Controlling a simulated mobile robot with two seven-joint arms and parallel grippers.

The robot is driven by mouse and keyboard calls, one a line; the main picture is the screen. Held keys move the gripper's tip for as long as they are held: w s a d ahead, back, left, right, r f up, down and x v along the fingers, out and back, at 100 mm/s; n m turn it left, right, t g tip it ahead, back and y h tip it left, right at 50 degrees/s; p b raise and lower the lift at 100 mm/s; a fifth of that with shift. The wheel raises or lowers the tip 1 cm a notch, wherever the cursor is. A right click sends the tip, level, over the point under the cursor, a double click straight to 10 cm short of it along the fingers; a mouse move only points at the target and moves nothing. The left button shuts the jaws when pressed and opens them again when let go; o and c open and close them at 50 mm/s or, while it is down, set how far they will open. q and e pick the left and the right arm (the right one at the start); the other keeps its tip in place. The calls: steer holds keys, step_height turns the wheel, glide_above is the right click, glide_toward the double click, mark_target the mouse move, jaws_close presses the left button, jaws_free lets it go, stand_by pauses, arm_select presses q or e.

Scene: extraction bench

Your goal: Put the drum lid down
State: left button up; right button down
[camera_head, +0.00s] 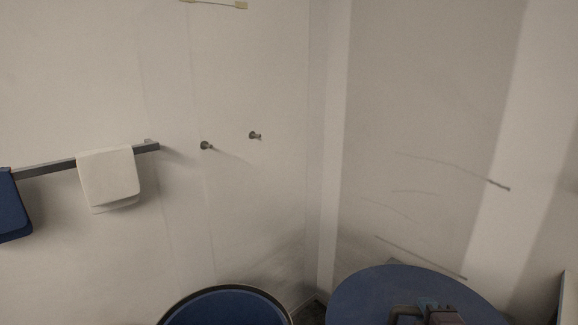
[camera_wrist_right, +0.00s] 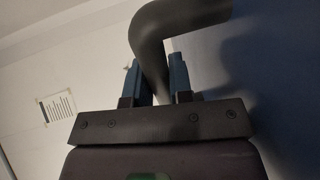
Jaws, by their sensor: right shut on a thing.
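The drum lid (camera_head: 375,297) is a round blue disc at the bottom right of the head view, beside the drum and apart from it in the picture. My right gripper (camera_head: 428,312) is over the lid at the bottom edge. In the right wrist view, my right gripper (camera_wrist_right: 158,85) is shut on the lid's dark curved handle (camera_wrist_right: 150,40), with the lid's blue face (camera_wrist_right: 285,90) at the right. The drum (camera_head: 228,308) shows its dark rim and blue inside at the bottom middle. What lies under the lid is hidden. My left gripper is not in view.
A wall rail (camera_head: 50,168) at the left carries a white towel (camera_head: 108,178) and a blue cloth (camera_head: 8,208). Two wall pegs, one left (camera_head: 206,146) and one right (camera_head: 254,135), stick out near the middle. A room corner stands behind the drum and lid.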

steer(key=s+a+r+n+g+y, duration=0.2)
steer(key=s+a+r+n+y, duration=0.4)
steer(key=s+a+y, duration=0.2)
steer(key=shift+s+r+y, duration=0.15)
steer(key=shift+s+y, duration=0.15)
steer(key=shift+y, duration=0.1)
steer(key=shift+d+n, duration=0.1)
steer(key=shift+n, duration=0.3)
stand_by(0.7)
steer(key=shift+w+y, duration=0.1)
steer(key=shift+y, duration=0.2)
stand_by(0.3)
steer(key=shift+h, duration=0.4)
